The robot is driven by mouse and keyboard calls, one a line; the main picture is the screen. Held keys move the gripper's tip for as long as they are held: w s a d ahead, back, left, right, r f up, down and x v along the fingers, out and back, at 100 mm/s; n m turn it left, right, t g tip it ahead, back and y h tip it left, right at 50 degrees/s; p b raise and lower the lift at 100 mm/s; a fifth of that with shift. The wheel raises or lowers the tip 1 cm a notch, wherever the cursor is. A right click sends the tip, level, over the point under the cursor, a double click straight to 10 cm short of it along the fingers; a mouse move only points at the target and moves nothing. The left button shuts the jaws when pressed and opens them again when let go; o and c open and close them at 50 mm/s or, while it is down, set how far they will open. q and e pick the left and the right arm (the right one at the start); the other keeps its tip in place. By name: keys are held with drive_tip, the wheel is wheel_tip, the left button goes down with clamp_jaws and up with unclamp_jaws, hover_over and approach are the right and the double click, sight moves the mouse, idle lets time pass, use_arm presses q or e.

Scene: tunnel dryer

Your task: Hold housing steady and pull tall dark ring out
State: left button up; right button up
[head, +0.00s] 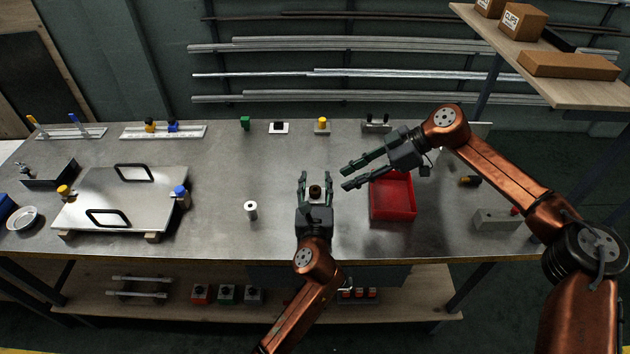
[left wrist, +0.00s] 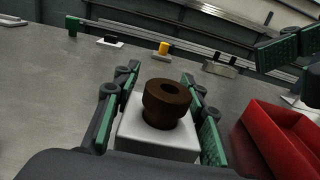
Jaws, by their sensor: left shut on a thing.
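The housing is a pale block (left wrist: 160,139) on the bench, seen in the left wrist view. A tall dark brown ring (left wrist: 166,103) stands upright in its top and sticks out well above it. The ring also shows in the head view (head: 315,191). My left gripper (head: 315,180) is shut on the housing, with a finger along each side of it. My right gripper (head: 352,176) is open and empty, up and to the right of the ring, beside the red bin. Its green finger pads also show at the right edge of the left wrist view.
A red bin (head: 393,216) stands just right of the housing. A white cylinder (head: 251,210) with a dark hole stands to the left. A metal plate with handles (head: 128,199) lies further left. Small fixtures line the back; the bench centre-left is clear.

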use_arm(q)
clamp_jaws()
idle(0.7)
